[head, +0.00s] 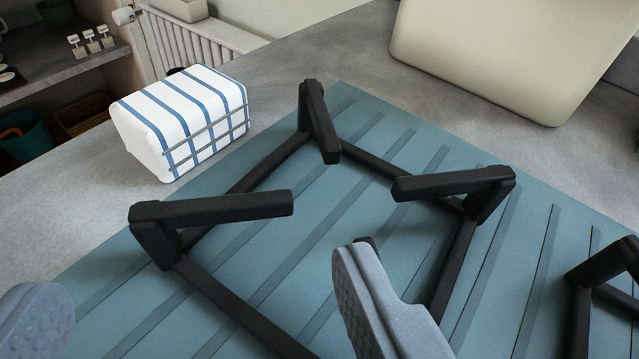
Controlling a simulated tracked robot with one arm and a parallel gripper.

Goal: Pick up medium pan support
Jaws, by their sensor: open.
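A black pan support (273,158) stands on a blue-green ribbed mat (408,141) in the middle of the head view. It has a square frame with upright corners and arms that point inward. Its near corner is hidden behind a finger of my gripper (200,310). My gripper is open, with one grey finger at the lower left edge and the other at the bottom centre. The right finger overlaps the near part of the frame in the picture. I see nothing between the fingers except the frame's near left bar and mat.
Part of another black support (600,262) shows at the right edge. A white block with blue stripes (185,115) stands behind on the left. A cream slab-like object (500,50) stands at the back right. The grey counter (325,55) is bare between them.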

